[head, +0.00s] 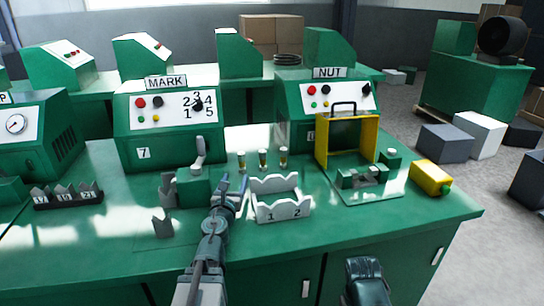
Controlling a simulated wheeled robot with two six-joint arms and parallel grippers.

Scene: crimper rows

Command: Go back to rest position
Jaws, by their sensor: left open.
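My left gripper (234,190) is open over the green bench, between the MARK machine's lever area and the white rack. I see nothing held between its fingers. My left arm reaches up to it from the bottom of the view. A dark part of my right arm shows at the bottom edge, right of centre; its gripper does not show.
The green bench (120,240) carries the MARK machine (160,140), the NUT machine (300,100), a yellow frame (321,140), a white rack numbered 1 and 2 (284,211), a dark numbered rack (68,199) and a yellow block (428,176). The front right bench top is clear.

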